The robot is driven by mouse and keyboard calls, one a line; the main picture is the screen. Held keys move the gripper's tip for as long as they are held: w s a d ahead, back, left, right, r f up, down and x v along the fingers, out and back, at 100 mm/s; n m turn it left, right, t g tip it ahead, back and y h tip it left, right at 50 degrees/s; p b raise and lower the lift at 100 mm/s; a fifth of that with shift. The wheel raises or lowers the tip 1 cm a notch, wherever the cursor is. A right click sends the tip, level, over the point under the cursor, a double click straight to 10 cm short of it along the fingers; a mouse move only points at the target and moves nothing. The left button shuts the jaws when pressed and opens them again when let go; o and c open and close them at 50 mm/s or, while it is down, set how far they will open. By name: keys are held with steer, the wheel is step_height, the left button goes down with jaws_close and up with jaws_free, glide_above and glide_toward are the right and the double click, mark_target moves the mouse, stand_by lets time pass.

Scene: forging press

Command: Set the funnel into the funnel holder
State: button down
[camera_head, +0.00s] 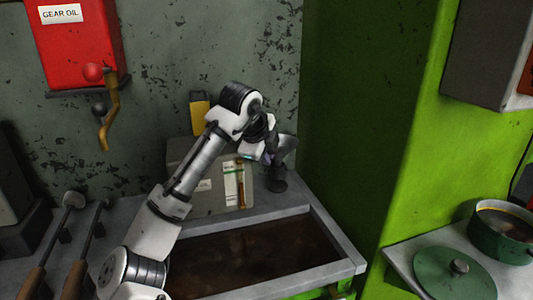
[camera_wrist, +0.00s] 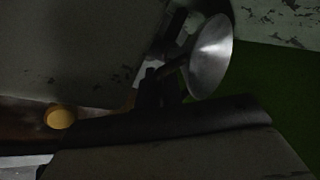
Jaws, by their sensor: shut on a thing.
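The funnel (camera_head: 287,144) is a grey metal cone at the end of my arm, above the back right corner of the tank. Its round mouth shows large in the wrist view (camera_wrist: 211,56). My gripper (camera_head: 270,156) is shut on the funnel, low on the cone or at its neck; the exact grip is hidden. A dark upright piece on a round base (camera_head: 277,183), apparently the funnel holder, stands directly below. The funnel's lower end is hidden, so I cannot tell whether it touches or sits in the holder.
A grey box (camera_head: 208,200) stands behind my arm, with a yellow object (camera_head: 199,115) above it. The open tank (camera_head: 335,270) of dark liquid lies in front. A green column (camera_head: 400,170) rises close on the right. A red gear oil container (camera_head: 75,50) hangs at left.

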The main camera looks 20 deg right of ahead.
steer(key=c, duration=1.5)
jaws_free()
steer(key=shift+o, duration=0.2)
steer(key=shift+r, duration=0.15)
steer(key=v, duration=1.3)
steer(key=shift+s+a+r+b, duration=0.15)
steer(key=shift+a+b, duration=0.1)
steer(key=shift+b, duration=0.1)
